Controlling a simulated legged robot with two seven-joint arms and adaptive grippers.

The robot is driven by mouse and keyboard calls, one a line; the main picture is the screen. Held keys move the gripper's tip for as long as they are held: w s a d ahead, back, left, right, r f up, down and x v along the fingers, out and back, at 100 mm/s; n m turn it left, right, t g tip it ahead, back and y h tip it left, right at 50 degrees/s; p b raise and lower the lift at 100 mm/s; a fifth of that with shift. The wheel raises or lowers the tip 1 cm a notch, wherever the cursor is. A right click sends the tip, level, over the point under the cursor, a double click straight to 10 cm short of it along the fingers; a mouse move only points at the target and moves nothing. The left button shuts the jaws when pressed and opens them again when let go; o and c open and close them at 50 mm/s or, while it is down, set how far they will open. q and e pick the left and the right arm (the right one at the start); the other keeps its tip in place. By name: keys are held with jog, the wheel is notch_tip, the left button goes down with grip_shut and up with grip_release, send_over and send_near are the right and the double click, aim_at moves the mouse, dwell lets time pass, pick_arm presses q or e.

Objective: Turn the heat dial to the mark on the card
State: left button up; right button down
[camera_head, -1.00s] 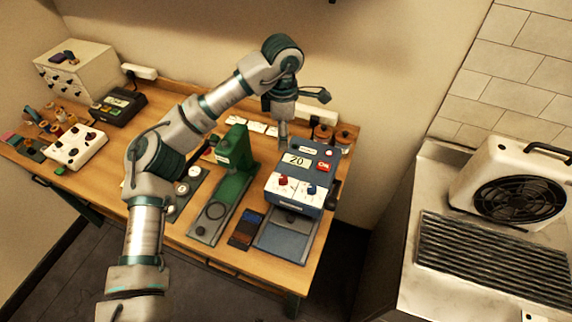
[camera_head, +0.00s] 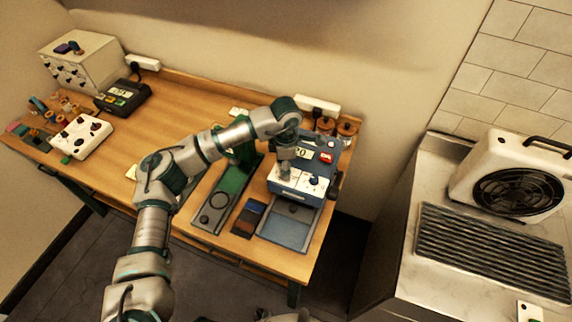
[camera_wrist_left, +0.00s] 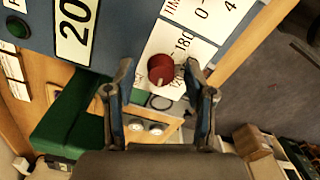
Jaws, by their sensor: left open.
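The blue heat press box (camera_head: 325,150) stands at the right end of the table. Its red dial (camera_wrist_left: 160,72) shows in the left wrist view on a white scale plate with 180 printed beside it; my arm hides the dial in the head view.
A green hand press (camera_head: 232,185) stands just left of the box. A blue-grey tray (camera_head: 287,230) lies in front of it. Brown jars (camera_head: 346,130) stand behind.

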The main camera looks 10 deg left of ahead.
pick_arm(q)
grip_shut()
